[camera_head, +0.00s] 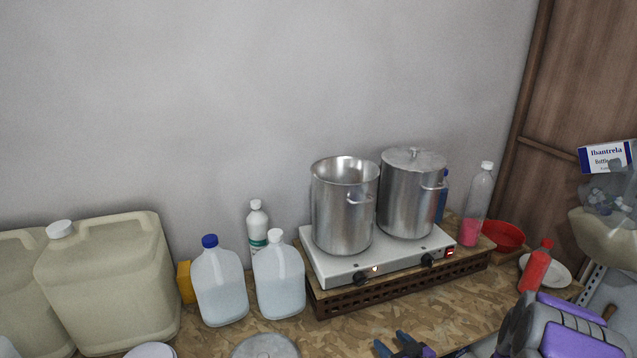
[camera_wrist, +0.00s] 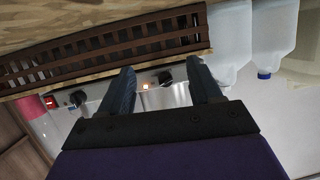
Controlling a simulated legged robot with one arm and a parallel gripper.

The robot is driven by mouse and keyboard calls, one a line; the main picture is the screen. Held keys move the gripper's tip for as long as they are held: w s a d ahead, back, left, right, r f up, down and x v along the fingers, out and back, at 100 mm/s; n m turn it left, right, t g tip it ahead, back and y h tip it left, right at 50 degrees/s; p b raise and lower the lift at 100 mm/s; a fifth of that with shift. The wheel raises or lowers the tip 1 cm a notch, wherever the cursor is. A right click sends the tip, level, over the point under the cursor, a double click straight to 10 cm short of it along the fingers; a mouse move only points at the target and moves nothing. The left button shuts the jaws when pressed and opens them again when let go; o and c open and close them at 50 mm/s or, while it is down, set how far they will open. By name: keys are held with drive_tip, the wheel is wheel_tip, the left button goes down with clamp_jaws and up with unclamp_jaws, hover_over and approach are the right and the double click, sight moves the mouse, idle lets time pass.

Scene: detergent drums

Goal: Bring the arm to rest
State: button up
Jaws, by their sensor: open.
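My gripper (camera_head: 391,342) shows at the bottom of the head view, over the front of the wood-chip board counter (camera_head: 285,327). Its two dark fingers stand apart with nothing between them. In the wrist view the gripper (camera_wrist: 161,72) is also open and empty, with the scene upside down. Beyond the fingers are the white hot plate (camera_head: 325,268) and its knobs. My grey and purple arm fills the lower right of the head view and hides part of the counter there.
An open pot (camera_head: 345,212) and a lidded pot (camera_head: 408,200) stand on the hot plate, which rests on a slatted wooden stand (camera_head: 400,288). Jugs (camera_head: 220,285) and beige drums (camera_head: 110,285) stand left. A red bottle (camera_head: 535,268), plate and red bowl (camera_head: 503,235) are right.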

drive_tip(key=s+d+r+m+g+h+b, duration=0.1)
drive_tip(key=s+d+r+g+h+b, duration=0.1)
drive_tip(key=s+r+g+h, duration=0.3)
drive_tip(key=s+d+r+m+g+h+b, duration=0.1)
drive_tip(key=s+d+g+h, duration=0.15)
drive_tip(key=s, duration=0.45)
drive_tip(key=s+a+r+g+b, duration=0.1)
drive_tip(key=s+a+r+g, duration=0.1)
drive_tip(key=s, duration=0.6)
drive_tip(key=s+a+r+m+g+y, duration=0.1)
drive_tip(key=s+a+r+g, duration=0.1)
drive_tip(key=s+a, duration=0.3)
drive_tip(key=s+a+r+m+g+b, duration=0.1)
drive_tip(key=s+a+r+g, duration=0.2)
drive_tip(key=s, duration=0.9)
drive_tip(key=shift+s+a+y+b, duration=0.2)
drive_tip(key=shift+y+b, duration=0.1)
drive_tip(key=shift+y, duration=0.05)
